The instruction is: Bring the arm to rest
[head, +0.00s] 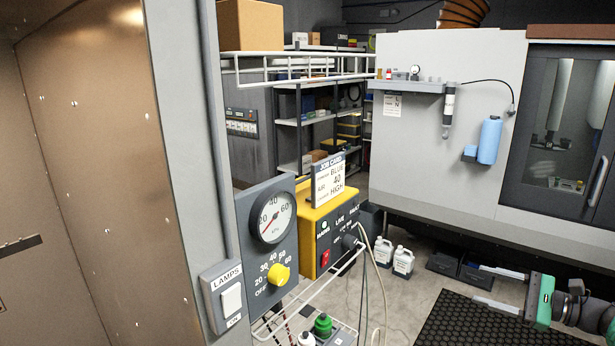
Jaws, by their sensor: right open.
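My right gripper (484,284) shows at the lower right, its arm coming in from the right edge. Its two pale fingers point left and stand apart, with nothing between them. It hangs in front of the floor and a black mat, well to the right of the control panel (252,209). It touches nothing that I can see. My left gripper is out of view. The panel carries a round gauge (273,217) and a yellow knob (279,275). A white rocker switch (231,299) marked LAMPS sits below left of them.
A yellow control box (316,216) with a job card (328,178) stands beside the panel. A wire rack (330,330) holds a green-capped bottle (322,326). White jugs (403,262) stand on the floor behind. A large grey machine (430,150) fills the back right.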

